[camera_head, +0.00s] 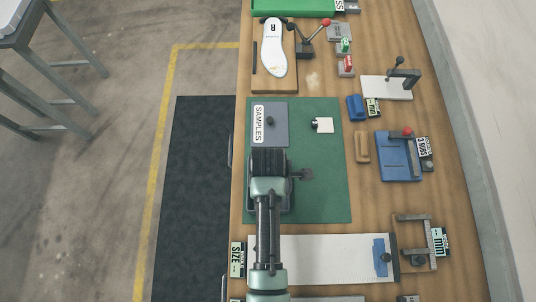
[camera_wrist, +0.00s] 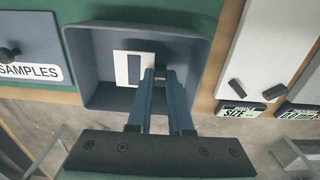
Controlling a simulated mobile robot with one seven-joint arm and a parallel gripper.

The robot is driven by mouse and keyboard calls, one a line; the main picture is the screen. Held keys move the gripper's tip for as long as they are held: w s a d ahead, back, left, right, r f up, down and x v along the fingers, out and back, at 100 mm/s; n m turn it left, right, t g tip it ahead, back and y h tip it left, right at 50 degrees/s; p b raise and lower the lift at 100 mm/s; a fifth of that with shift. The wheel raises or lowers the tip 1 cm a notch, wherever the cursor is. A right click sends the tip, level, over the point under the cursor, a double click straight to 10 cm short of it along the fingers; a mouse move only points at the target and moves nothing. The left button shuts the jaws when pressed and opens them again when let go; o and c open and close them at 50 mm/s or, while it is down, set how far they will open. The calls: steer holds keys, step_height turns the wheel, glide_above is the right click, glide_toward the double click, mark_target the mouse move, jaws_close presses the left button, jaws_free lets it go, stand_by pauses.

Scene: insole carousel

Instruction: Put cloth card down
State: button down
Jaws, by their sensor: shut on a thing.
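My gripper (camera_wrist: 162,74) reaches into a grey open tray (camera_wrist: 98,70) in the wrist view. Its two blue fingers are close together, shut on the cloth card's right side, where a small dark piece shows at the tips. The cloth card (camera_wrist: 120,75) is white with a dark rectangle in its middle. It shows inside the tray's outline; I cannot tell whether it touches the tray floor. In the head view my gripper (camera_head: 268,163) and arm hide the card and most of the tray (camera_head: 285,205), which stands on the green mat (camera_head: 325,190).
A grey lid (camera_head: 279,124) marked SAMPLES lies on the mat just beyond the tray. A small white piece with a black knob (camera_head: 325,125) is to its right. A white measuring board (camera_head: 330,255) lies nearer. The mat's right part is mostly clear.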

steer(key=shift+f, duration=1.15)
steer(key=shift+f, duration=0.2)
steer(key=c, duration=0.8)
jaws_free()
steer(key=shift+c, duration=0.2)
steer(key=shift+r, duration=0.1)
